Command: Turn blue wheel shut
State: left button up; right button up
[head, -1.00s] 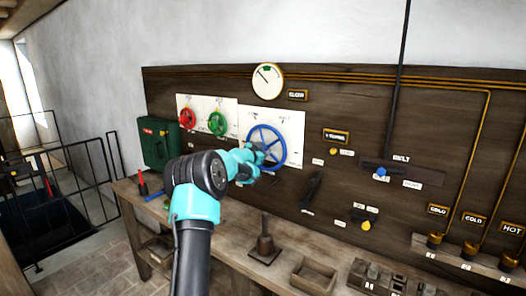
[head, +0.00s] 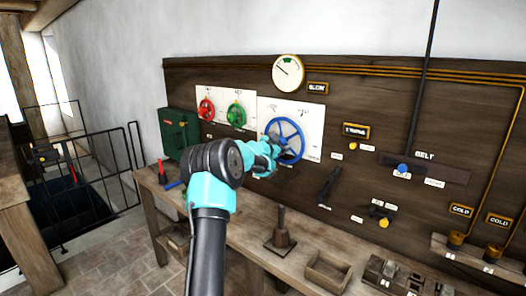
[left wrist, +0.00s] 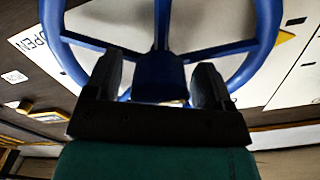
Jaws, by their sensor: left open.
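The blue wheel (head: 301,139) is a spoked handwheel on a white plate on the wooden wall panel. My left gripper (head: 272,153) reaches it from the lower left in the head view and covers part of its lower left side. In the left wrist view the wheel's blue hub (left wrist: 158,78) sits between the two dark fingers of my open left gripper (left wrist: 157,88). Whether either finger touches it is hard to tell. An "OPEN" label (left wrist: 32,38) shows on the white plate. My right gripper is not in view.
Red (head: 206,109) and green (head: 236,115) wheels are left of the blue one. A round gauge (head: 288,72) hangs above. A wooden bench (head: 255,245) below holds a hand tool (head: 280,235) and an open box (head: 327,270). A dark lever (head: 328,185) is to the right.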

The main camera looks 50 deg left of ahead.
pick_arm(q)
jog(key=v, duration=1.6)
jog(key=shift+s, duration=0.15)
